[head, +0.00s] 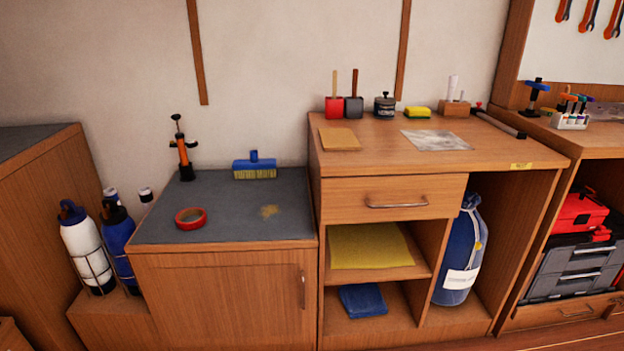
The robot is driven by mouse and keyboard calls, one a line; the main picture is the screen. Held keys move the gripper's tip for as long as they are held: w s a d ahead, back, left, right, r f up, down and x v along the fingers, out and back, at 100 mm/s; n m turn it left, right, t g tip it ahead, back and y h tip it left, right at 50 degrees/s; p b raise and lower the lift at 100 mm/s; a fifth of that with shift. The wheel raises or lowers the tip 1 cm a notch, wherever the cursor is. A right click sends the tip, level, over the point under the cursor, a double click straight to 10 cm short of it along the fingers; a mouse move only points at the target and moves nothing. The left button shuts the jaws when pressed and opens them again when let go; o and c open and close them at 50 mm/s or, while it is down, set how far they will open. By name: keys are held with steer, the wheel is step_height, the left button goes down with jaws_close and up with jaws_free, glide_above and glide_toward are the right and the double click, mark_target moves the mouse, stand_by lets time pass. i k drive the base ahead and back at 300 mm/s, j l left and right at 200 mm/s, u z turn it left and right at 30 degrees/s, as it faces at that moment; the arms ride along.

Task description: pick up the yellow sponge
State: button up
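The yellow sponge (418,112) is a small yellow block with a darker green base. It lies near the back of the wooden workbench top (500,150), close to the wall. A dark round tin (384,106) stands just left of it, and a wooden block holding white and dark upright pieces (455,107) stands just right of it. The sponge is unobstructed from this view. My gripper is not in view.
A sanding sheet (339,139) and a grey sheet (436,140) lie flat in front. Red (334,108) and dark (354,107) pots with upright handles stand left of the tin. A dark rod (499,124) lies at right. The bench's front strip is clear.

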mark_target(411, 112)
steer(key=i+l+z, duration=0.1)
steer(key=i+l, duration=0.25)
steer(key=l, duration=0.25)
steer(key=i+l+z, duration=0.1)
steer(key=i+l, duration=0.25)
steer(key=l, duration=0.25)
steer(key=i+l+z, duration=0.1)
steer(key=i+l, duration=0.25)
steer(key=l, duration=0.2)
steer(key=i+l+z, duration=0.1)
steer(key=i+l, duration=0.3)
steer(key=l, duration=0.15)
steer(key=i+j, duration=0.15)
steer(key=i, duration=0.3)
steer(key=i+j, duration=0.15)
steer(key=i, duration=0.3)
